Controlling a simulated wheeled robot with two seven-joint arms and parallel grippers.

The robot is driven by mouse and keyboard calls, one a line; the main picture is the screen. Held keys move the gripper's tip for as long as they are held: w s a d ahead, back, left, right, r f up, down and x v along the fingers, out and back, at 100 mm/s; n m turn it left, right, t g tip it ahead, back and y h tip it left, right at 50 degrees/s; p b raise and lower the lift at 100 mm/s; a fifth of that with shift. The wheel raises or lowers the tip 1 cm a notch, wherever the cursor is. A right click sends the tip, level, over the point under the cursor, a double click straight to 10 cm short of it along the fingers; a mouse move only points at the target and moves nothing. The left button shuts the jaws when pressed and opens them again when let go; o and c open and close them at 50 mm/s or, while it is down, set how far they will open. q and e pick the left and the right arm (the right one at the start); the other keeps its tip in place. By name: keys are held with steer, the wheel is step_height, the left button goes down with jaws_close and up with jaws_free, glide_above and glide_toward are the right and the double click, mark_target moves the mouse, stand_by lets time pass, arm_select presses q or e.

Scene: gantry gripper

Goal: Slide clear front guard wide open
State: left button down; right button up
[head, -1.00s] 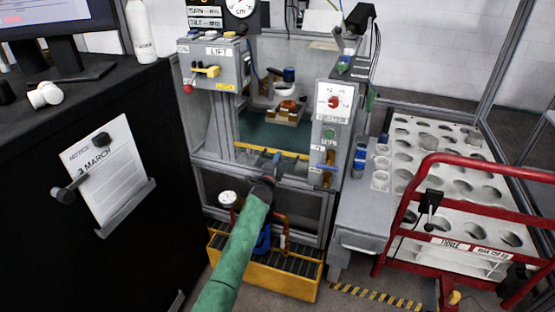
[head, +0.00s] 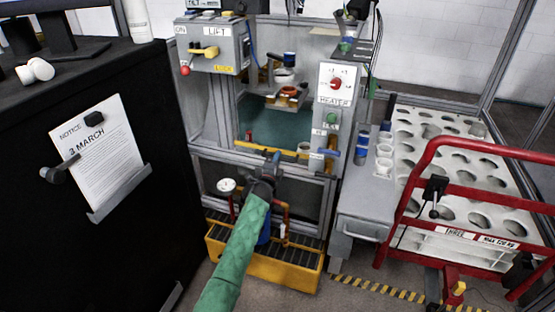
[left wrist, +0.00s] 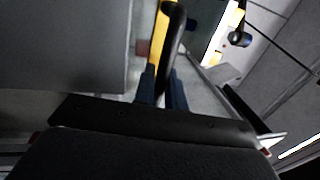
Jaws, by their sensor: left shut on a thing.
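The clear front guard is hard to make out; its yellow lower strip (head: 285,153) runs across the front of the grey machine, and yellow also shows in the left wrist view (left wrist: 158,50). A dark bar-like handle (left wrist: 172,42) stands in front of the yellow in the left wrist view. My left gripper (head: 272,160) is at the middle of the strip. Its dark blue fingers (left wrist: 160,92) are shut on the handle. Through the opening above the strip I see a green floor (head: 275,128) and a small stage (head: 288,98). My right gripper is not in view.
A lift box (head: 210,50) is at upper left and a heater panel (head: 335,85) at the right of the opening. A yellow tray (head: 262,268) stands below. A red-railed cart (head: 480,180) is at right, a black cabinet (head: 90,230) at left.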

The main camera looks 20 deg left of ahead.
arm_select(q)
steer(key=c, duration=1.5)
jaws_free()
steer(key=shift+c, duration=0.2)
steer(key=shift+s+a+f, duration=0.1)
steer(key=shift+s+f, duration=0.15)
steer(key=shift+s, duration=1.05)
steer(key=shift+s+d+f, duration=0.1)
steer(key=shift+s+f, duration=0.15)
steer(key=shift+s, duration=1)
steer(key=shift+s+a+f, duration=0.1)
steer(key=shift+s+f, duration=0.15)
steer(key=shift+s, duration=1.05)
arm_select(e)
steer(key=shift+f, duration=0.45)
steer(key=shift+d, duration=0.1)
